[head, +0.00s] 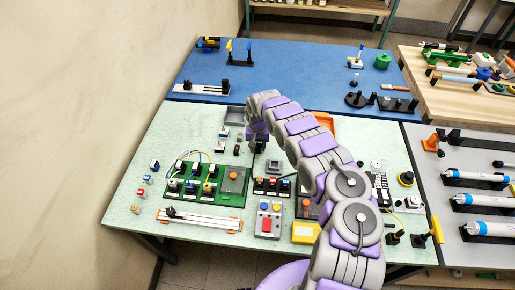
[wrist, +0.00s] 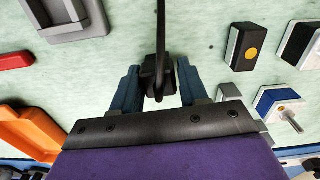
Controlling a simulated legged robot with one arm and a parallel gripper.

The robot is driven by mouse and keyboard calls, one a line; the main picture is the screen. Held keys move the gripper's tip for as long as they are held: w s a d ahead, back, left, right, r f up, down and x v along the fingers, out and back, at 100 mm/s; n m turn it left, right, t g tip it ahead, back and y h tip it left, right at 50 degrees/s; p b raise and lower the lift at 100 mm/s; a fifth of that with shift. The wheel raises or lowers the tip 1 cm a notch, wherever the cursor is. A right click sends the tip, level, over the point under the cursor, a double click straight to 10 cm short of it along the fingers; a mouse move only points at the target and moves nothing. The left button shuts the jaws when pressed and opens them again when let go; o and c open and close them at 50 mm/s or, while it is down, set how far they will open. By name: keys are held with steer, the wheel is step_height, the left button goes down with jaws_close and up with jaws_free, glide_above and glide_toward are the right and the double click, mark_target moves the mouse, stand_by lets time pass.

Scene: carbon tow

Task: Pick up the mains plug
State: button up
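The black mains plug (wrist: 160,84) shows in the wrist view, with its black cord running up out of the picture. My gripper (wrist: 160,92) has its two blue-grey fingers apart, one on each side of the plug. Narrow gaps seem to show beside it, so the gripper looks open around it. In the head view my gripper (head: 258,142) points down over the back middle of the pale green table; the plug is too small to make out there.
In the wrist view a grey tray (wrist: 75,22) and an orange bin (wrist: 30,130) lie left. In the head view a green board with components (head: 235,182) lies left of my arm.

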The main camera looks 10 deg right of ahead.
steer(key=c, duration=0.6)
steer(key=shift+r, duration=0.15)
